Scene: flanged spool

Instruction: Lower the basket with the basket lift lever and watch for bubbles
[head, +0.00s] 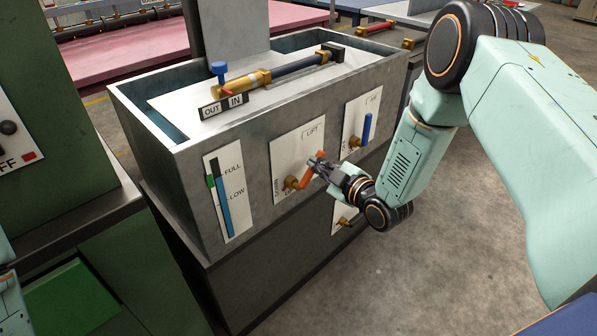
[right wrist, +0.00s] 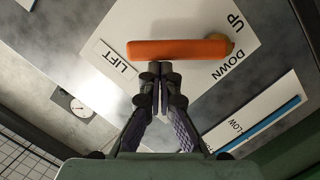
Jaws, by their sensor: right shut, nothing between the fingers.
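The basket lift lever (head: 307,174) has an orange handle on a brass hub, on a white plate (head: 287,160) marked LIFT on the tank front. In the head view the handle slants up to the right from the hub. In the right wrist view the orange handle (right wrist: 180,50) lies across the top, with UP and DOWN by its hub end. My right gripper (head: 318,161) is shut and empty, its fingertips (right wrist: 160,68) at the handle's edge; I cannot tell whether they touch. No basket or bubbles can be made out in the grey tank (head: 190,155). My left gripper is out of view.
A brass-ended tube (head: 270,75) with a blue knob lies across the tank top by an IN/OUT sign. A blue lever (head: 367,129) is right of the lift plate, a FULL/LOW gauge (head: 225,195) left. Green machinery stands at left; floor is open at right.

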